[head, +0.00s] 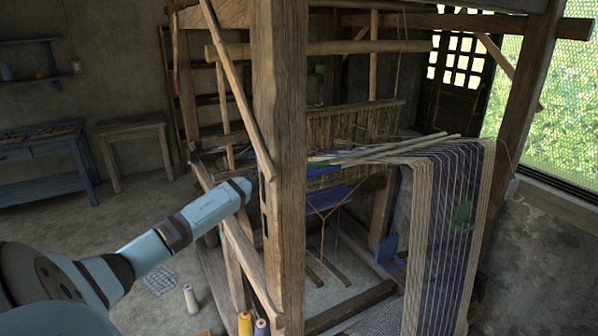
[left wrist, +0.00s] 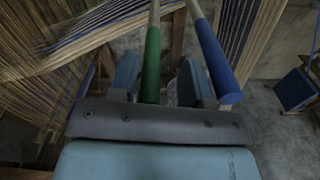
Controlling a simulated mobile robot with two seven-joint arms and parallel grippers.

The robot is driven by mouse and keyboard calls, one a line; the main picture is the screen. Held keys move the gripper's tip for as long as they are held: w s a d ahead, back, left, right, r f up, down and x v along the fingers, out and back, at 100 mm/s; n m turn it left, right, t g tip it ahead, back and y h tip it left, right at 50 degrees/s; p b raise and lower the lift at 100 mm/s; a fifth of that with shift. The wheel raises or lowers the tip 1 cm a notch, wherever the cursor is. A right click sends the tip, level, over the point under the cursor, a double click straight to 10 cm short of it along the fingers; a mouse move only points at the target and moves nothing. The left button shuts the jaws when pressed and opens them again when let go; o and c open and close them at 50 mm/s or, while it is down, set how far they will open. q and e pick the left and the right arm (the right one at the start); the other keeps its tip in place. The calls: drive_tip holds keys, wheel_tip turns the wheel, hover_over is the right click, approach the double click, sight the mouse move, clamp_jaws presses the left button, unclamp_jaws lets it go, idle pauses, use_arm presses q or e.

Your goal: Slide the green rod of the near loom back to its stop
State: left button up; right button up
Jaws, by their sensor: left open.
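The green rod (left wrist: 151,62) shows in the left wrist view, its green end pointing toward my palm. My left gripper (left wrist: 157,82) is open, with one finger on each side of this green end; I cannot tell whether either finger touches it. A blue-ended rod (left wrist: 213,60) lies just right of the right finger, outside the jaws. In the head view my left arm reaches from the lower left to the post, which hides the fingers. Pale rods (head: 395,149) lie across the loom's warp there, their coloured ends small beside the post. My right gripper is not in view.
A thick wooden post (head: 281,120) stands close in front of my left arm. Striped warp (head: 450,235) hangs over the loom's right side. Yarn cones (head: 191,298) stand on the floor. A blue table (head: 45,185) and a wooden stool (head: 135,130) are at the left.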

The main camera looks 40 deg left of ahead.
use_arm(q)
drive_tip(key=shift+s+a+f, duration=0.1)
drive_tip(key=shift+s, duration=0.15)
drive_tip(key=b+v, duration=0.3)
drive_tip(key=v, duration=1)
drive_tip(key=shift+s+r+b, duration=0.15)
drive_tip(key=shift+r+b, duration=0.05)
drive_tip(key=shift+b, duration=0.15)
